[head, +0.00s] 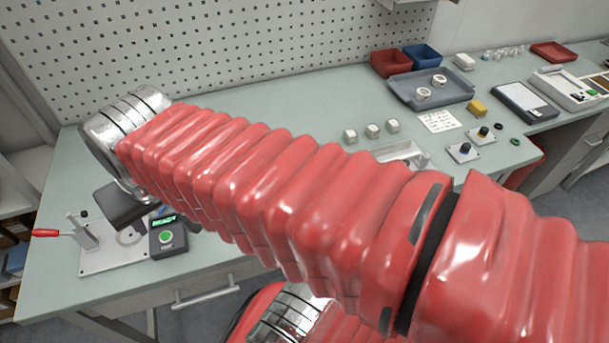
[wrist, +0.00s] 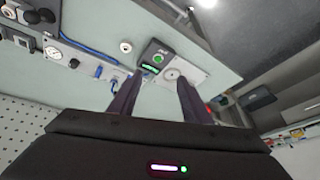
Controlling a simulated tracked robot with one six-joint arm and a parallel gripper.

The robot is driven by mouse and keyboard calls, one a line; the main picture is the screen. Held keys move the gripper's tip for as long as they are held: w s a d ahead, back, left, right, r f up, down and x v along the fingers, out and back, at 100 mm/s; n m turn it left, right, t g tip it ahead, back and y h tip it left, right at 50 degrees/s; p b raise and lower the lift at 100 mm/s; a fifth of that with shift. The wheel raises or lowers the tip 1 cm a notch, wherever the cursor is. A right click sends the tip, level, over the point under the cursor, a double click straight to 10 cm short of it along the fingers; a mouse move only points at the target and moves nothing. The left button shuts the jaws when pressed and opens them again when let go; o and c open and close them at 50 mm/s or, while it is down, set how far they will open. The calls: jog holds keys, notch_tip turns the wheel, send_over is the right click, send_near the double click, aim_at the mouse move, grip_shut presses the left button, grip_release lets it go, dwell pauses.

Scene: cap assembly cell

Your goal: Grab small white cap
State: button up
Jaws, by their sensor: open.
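Three small whitish caps (head: 372,130) stand in a row on the pale green bench in the head view, apart from each other. A small round white piece with a dark centre (wrist: 126,47) lies on the bench in the wrist view; I cannot tell if it is a cap. My gripper (wrist: 160,82) is open and nothing shows between its two dark fingers. It is above the bench by a control box (wrist: 155,54) with a green button. In the head view my red-sleeved arm crosses the bench and the fingertips cannot be made out.
A plate with a round ring (head: 130,237) and a red-handled lever (head: 47,233) lie at the left. A perforated wall stands behind.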

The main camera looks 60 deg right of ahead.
jog(key=s+d+f+m+g, duration=0.1)
jog(key=s+d+m+g, duration=0.2)
jog(key=d+m, duration=0.8)
jog(key=s+d+f+m+g, duration=0.1)
jog(key=s+d+m, duration=0.7)
jog(key=d, duration=1.2)
jog(key=m+g, duration=0.1)
jog(key=m, duration=0.3)
jog(key=shift+g, duration=0.4)
jog(key=f, duration=0.8)
jog(key=shift+s+d+f, duration=0.25)
jog(key=shift+s+d, duration=0.05)
jog(key=shift+d, duration=0.1)
jog(key=shift+f, duration=0.1)
